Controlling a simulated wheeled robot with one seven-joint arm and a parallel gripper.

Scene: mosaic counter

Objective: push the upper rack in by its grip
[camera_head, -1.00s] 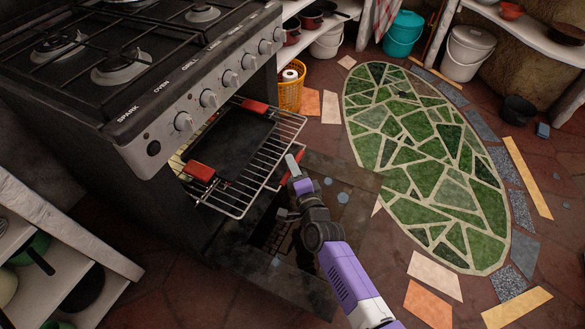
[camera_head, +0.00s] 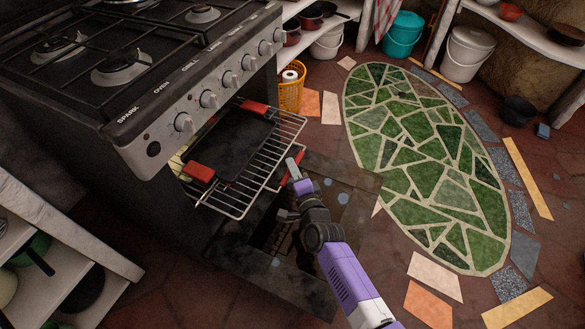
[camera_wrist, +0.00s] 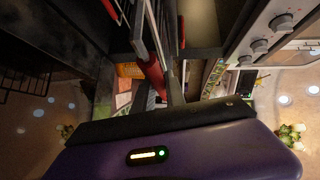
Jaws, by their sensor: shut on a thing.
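The upper rack (camera_head: 238,201) is a wire shelf standing out of the oven, with a dark pan (camera_head: 232,145) with red handles lying on it. The rack's red grip (camera_head: 285,181) runs along its front edge and shows as a red bar in the wrist view (camera_wrist: 154,76). My gripper (camera_head: 293,168) is at the middle of this front edge, shut on the grip. The gripper hides part of the grip in the head view.
The oven door (camera_head: 345,185) is folded down below the rack and my arm. The stove front with its knobs (camera_head: 208,99) stands above the oven opening. A yellow basket (camera_head: 290,93) stands beyond the stove. The green mosaic floor (camera_head: 425,160) at right is clear.

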